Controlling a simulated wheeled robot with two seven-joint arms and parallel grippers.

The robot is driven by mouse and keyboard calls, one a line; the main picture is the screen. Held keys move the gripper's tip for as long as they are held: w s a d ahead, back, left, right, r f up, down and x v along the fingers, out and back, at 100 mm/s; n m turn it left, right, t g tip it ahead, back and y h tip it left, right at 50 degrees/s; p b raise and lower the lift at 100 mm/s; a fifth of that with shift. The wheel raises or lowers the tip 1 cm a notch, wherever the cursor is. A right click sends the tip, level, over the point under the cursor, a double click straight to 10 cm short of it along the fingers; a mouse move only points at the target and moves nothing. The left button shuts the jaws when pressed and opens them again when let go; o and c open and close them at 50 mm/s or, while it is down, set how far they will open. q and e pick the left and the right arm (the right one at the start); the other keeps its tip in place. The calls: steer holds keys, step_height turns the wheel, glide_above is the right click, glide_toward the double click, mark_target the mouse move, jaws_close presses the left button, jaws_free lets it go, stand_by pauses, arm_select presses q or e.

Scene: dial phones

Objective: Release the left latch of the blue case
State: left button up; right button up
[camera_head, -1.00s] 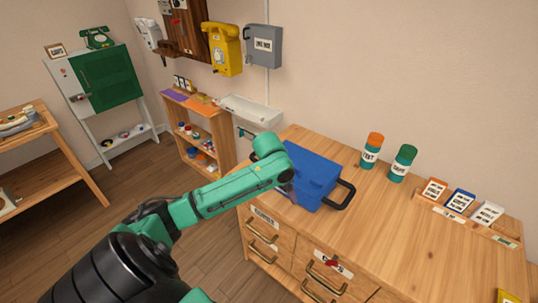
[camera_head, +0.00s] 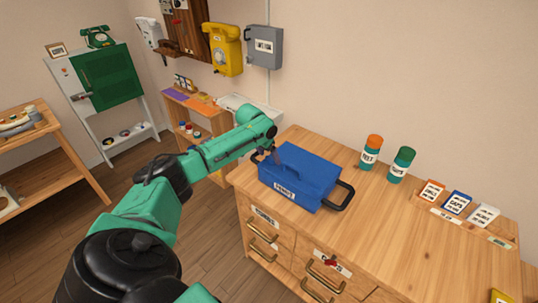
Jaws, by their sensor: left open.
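The blue case (camera_head: 312,171) sits shut on the wooden cabinet top (camera_head: 395,225), with a white label (camera_head: 284,191) on its front side. A black handle (camera_head: 346,196) sticks out at its right end. My left gripper (camera_head: 270,155) is at the case's left end, close by the upper edge. It is small and partly hidden behind my arm's last links. I cannot tell whether it touches the case. The left latch is not distinguishable; the gripper and arm cover that end. My right gripper is not in view.
An orange-capped canister (camera_head: 371,152) and a green-capped canister (camera_head: 401,164) stand behind and right of the case. A card rack (camera_head: 470,222) is farther right. The top between case and rack is clear. Drawers with handles (camera_head: 262,233) are below.

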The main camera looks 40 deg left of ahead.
arm_select(q)
steer(key=shift+w+f, duration=0.2)
steer(key=shift+f, duration=0.2)
